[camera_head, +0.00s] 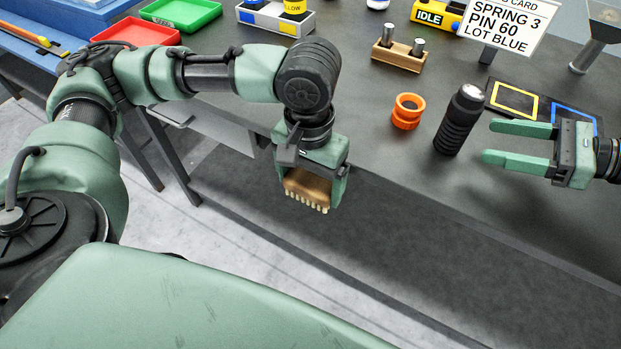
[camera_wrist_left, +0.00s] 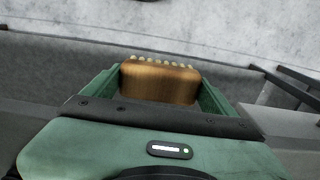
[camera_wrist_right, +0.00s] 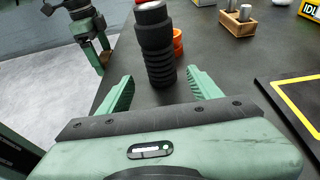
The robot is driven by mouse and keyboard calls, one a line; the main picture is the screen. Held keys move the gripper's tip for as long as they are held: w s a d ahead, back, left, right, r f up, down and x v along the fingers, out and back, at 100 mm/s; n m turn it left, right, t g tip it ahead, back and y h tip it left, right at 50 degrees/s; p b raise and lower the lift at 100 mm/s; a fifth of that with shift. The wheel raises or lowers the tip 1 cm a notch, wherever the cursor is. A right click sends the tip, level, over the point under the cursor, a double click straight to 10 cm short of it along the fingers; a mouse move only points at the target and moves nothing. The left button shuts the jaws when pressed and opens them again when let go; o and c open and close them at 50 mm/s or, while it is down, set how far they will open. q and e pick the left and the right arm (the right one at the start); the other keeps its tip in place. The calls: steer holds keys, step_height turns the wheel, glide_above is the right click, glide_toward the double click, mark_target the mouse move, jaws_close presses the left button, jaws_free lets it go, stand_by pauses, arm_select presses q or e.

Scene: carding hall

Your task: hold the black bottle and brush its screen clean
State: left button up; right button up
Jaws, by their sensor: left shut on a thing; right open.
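The black bottle (camera_head: 459,121) stands upright on the dark table, ribbed, with a pale top face. My right gripper (camera_head: 503,143) is open, its two fingers pointing at the bottle from the right in the head view. In the right wrist view the bottle (camera_wrist_right: 155,45) is straight ahead of the open fingers (camera_wrist_right: 157,92), and I cannot tell that it touches them. My left gripper (camera_head: 312,187) is shut on a wooden brush (camera_head: 308,188) with pale bristles facing down, held in front of the table's near edge. The brush also shows in the left wrist view (camera_wrist_left: 160,82).
An orange ring (camera_head: 406,111) stands left of the bottle. A wooden block with metal pins (camera_head: 399,56) is behind. Yellow and blue outlined pads (camera_head: 515,99) lie behind the right gripper. A sign (camera_head: 497,27), a red tray (camera_head: 137,32) and a green tray (camera_head: 181,13) are further back.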

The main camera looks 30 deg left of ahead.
mark_target(459, 134)
arm_select(q)
steer(key=shift+r+p, duration=0.35)
steer(key=shift+r, duration=0.1)
arm_select(e)
steer(key=x, duration=0.3)
steer(key=shift+r, duration=0.15)
arm_select(q)
steer(key=shift+f+b, duration=0.7)
steer(key=shift+b, duration=0.05)
arm_select(e)
steer(key=x, duration=0.3)
steer(key=shift+f, duration=0.2)
arm_select(q)
steer(key=shift+f, duration=0.2)
arm_select(e)
steer(key=shift+a+f, duration=0.15)
steer(key=shift+a, duration=0.6)
steer(key=c, duration=0.9)
steer(key=o, duration=1)
jaws_close()
